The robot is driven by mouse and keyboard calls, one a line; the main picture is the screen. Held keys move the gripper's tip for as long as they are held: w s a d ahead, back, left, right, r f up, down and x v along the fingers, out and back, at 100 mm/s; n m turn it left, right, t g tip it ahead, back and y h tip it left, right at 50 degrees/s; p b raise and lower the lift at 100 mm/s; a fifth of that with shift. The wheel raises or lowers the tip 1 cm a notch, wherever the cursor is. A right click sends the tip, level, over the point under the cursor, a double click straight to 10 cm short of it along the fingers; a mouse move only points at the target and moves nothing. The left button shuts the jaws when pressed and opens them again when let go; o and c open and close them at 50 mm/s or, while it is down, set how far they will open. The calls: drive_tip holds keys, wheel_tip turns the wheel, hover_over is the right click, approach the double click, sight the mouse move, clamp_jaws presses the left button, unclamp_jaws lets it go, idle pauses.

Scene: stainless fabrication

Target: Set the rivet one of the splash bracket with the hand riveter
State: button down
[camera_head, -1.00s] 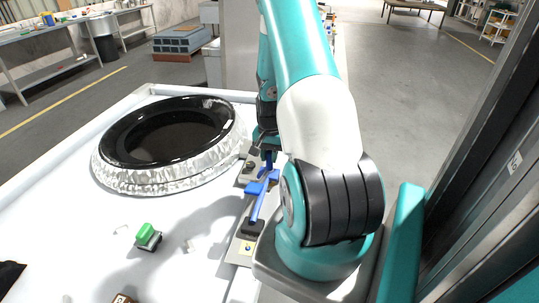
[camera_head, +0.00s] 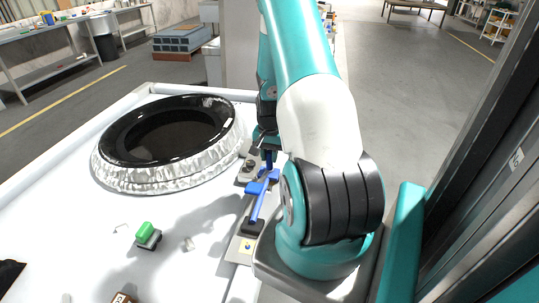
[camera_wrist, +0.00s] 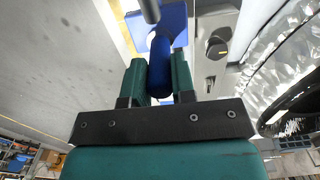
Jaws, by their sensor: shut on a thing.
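My gripper (camera_wrist: 160,75) is shut on the blue hand riveter (camera_wrist: 160,62), with one green finger on each side of its blue grip. In the head view the riveter (camera_head: 262,188) shows below my wrist, with a long blue arm reaching toward a black piece on the table's right edge strip. My gripper is largely hidden there behind my arm. A grey metal plate with a dark round knob (camera_wrist: 214,47) lies right of the riveter in the wrist view; I cannot tell whether it is the splash bracket. The rivet and the riveter's nose contact cannot be made out.
A black-rimmed round basin (camera_head: 170,135) in crinkled silvery wrap takes up the table's far part. A green-topped block (camera_head: 147,234) and small loose pieces lie on the white table (camera_head: 70,225). A dark cabinet-like structure (camera_head: 490,190) stands close on the right.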

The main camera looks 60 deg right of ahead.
drive_tip(key=c, duration=0.9)
unclamp_jaws()
drive_tip(key=shift+o, duration=0.2)
drive_tip(key=shift+f, duration=0.1)
drive_tip(key=shift+r+p, duration=3.45)
drive_tip(key=shift+r, duration=1.1)
